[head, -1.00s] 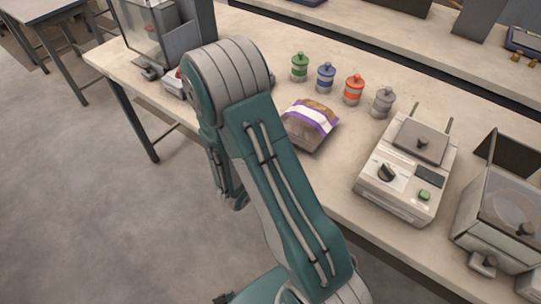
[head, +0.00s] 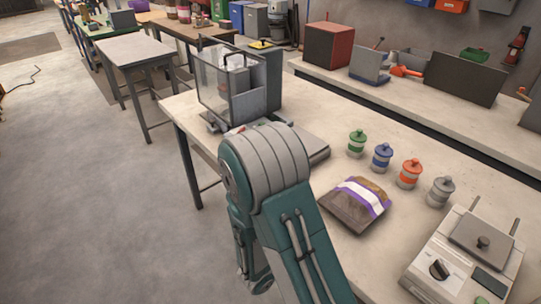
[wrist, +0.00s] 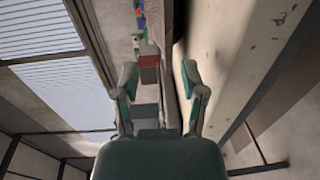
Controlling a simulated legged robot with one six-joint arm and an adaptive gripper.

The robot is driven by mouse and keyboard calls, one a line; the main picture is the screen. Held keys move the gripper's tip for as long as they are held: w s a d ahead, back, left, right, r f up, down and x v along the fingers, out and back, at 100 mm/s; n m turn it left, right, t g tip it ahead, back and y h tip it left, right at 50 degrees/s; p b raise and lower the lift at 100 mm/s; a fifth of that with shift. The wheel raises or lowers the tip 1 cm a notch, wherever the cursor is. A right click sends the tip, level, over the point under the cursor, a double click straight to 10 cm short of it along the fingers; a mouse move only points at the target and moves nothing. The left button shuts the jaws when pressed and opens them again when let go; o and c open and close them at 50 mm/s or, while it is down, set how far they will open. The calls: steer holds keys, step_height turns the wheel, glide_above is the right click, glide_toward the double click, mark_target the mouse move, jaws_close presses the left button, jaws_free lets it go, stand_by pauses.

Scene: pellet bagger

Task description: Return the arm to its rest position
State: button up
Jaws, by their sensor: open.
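My arm (head: 268,165) is bent in the head view, its grey elbow joint high and in front of the bench edge. Its forearm hangs down on the left side, and the gripper end is mostly hidden or cut off there. In the wrist view my gripper (wrist: 160,78) is open, its two teal fingers apart with nothing between them. Beyond the fingers that view shows the room sideways or tilted, with a window at left and a pale bench surface at right.
The bench (head: 290,120) runs behind and right of my arm. On it are a purple-banded pellet bag (head: 357,205), several lidded jars including a green one (head: 356,144), a sealer-like device (head: 465,258) and a clear-walled machine (head: 235,85). The floor at left (head: 90,220) is clear.

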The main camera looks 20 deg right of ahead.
steer(key=shift+r, duration=0.1)
steer(key=s+r+m+g+y, duration=0.5)
steer(key=s+r+m+g, duration=0.1)
steer(key=s+r+g, duration=0.35)
steer(key=s+a+r+n+t+y, duration=0.1)
steer(key=s+a+r+t+y, duration=0.2)
steer(key=a+r+t+y, duration=0.5)
step_height(320, 180, up, 3)
steer(key=a+y, duration=0.2)
steer(key=shift+s+a+y, duration=0.25)
steer(key=shift+a+y, duration=0.05)
steer(key=shift+y, duration=0.1)
